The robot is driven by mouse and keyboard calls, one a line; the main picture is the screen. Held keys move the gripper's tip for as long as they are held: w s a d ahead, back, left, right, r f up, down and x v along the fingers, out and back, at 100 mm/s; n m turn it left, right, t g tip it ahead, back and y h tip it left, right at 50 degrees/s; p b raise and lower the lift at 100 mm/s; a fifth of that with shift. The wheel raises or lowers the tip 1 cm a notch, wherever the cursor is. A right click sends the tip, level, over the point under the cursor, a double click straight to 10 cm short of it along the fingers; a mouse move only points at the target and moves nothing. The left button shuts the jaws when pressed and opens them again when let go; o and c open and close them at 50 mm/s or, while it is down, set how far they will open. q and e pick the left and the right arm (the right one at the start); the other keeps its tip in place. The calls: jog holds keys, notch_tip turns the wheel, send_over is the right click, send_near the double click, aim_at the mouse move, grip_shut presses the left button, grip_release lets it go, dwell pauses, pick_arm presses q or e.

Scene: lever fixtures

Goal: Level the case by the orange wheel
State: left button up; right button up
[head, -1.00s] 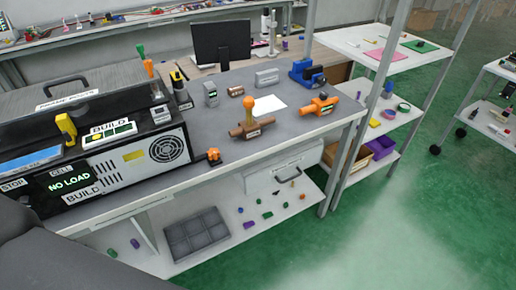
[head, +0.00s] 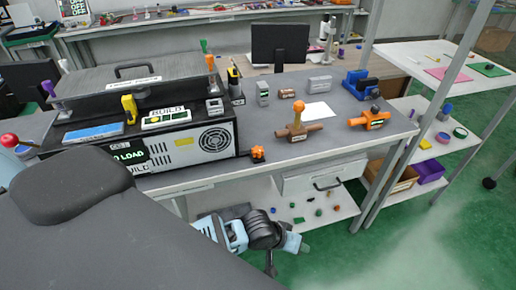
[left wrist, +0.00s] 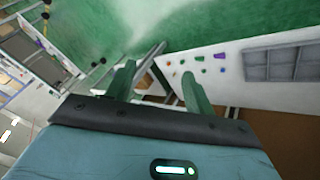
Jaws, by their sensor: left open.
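The black case (head: 180,148) with a round fan grille, BUILD labels and a NO LOAD display stands on the left of the bench in the head view. A small orange wheel (head: 257,153) sits by its lower right corner at the bench's front edge. I cannot tell the case's exact tilt. An arm of mine, apparently the left, hangs in front of the lower shelf, below the wheel and apart from it. In the left wrist view my left gripper (left wrist: 158,74) has its two fingers apart with nothing between them. My right gripper does not show.
A brown fixture with an orange handle (head: 297,122) and an orange fixture (head: 370,119) stand right of the wheel. A monitor (head: 280,43) is behind. The lower shelf (head: 338,210) holds small coloured parts; its grey tray (left wrist: 285,64) shows in the wrist view.

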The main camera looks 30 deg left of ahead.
pick_arm(q)
jog(key=w+a+r+n+g+y, duration=0.1)
jog(key=w+a+r+n+y, duration=0.2)
jog(key=w+a+r, duration=0.55)
jog(key=n+g+y, duration=0.2)
jog(key=n+y, duration=0.2)
jog(key=n, duration=0.2)
send_near(258, 150)
jog(key=x, duration=0.7)
jog(key=shift+s+f, duration=0.1)
jog(key=shift+f, duration=0.05)
jog(key=shift+w+a+f+t, duration=0.2)
jog(key=shift+f+t, duration=0.1)
jog(key=shift+f, duration=0.25)
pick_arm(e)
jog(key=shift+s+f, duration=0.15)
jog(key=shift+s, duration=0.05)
pick_arm(q)
jog(key=shift+c, duration=0.2)
jog(key=shift+y, duration=0.3)
jog(key=c, duration=0.9)
